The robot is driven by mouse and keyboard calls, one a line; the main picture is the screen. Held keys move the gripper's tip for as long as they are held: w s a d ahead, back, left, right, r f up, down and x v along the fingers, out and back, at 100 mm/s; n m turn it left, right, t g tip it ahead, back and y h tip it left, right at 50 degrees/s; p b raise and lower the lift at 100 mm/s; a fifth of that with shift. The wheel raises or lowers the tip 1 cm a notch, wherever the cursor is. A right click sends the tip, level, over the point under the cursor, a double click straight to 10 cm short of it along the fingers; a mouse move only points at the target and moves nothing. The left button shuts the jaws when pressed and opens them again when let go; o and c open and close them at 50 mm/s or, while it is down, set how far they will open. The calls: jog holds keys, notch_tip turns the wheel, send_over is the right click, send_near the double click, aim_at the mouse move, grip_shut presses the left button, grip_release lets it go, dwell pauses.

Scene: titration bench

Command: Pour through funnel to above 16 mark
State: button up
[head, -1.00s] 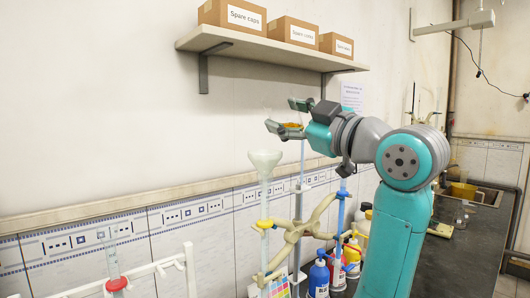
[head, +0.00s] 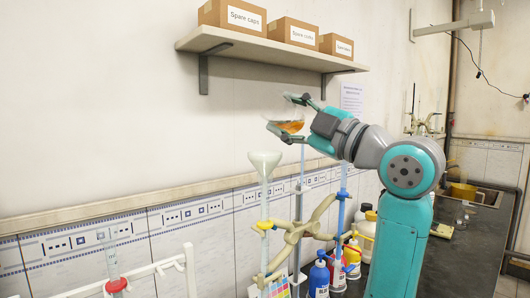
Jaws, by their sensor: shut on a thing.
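My gripper (head: 279,113) is shut on a clear glass vessel (head: 288,127) with orange liquid in it. The vessel is in the air, above and a little right of the white funnel (head: 265,161), and apart from it. The funnel sits upright on top of a thin tube (head: 264,205), held by a beige clamp with a yellow part (head: 265,225). Part of the vessel is hidden by my gripper's fingers. The marks on the tube are too small to read.
A shelf (head: 262,53) with several boxes hangs on the wall above my gripper. Bottles, including a blue one (head: 319,278), stand below the clamp. Another stand with a blue-clamped rod (head: 342,195) is right of the funnel. A white rack (head: 165,268) stands at lower left.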

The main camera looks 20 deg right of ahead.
jog(key=shift+f+n+y, duration=0.15)
jog(key=shift+n+y, duration=0.25)
jog(key=shift+n, duration=0.3)
jog(key=shift+s+a+r+n+g+y, duration=0.2)
jog(key=shift+r+n+g+y, duration=0.1)
jog(key=shift+n, duration=0.6)
jog(key=shift+w+d, duration=0.25)
jog(key=shift+d, duration=0.05)
jog(key=shift+n, duration=0.4)
jog(key=m, duration=0.2)
jog(key=shift+w+d+f+m, duration=0.15)
jog(key=shift+d+f+m, duration=0.05)
jog(key=shift+f+m, duration=0.15)
jog(key=shift+r+m+h, duration=0.35)
jog(key=shift+m+h, duration=0.35)
jog(key=shift+m, duration=0.25)
jog(key=shift+m, duration=0.3)
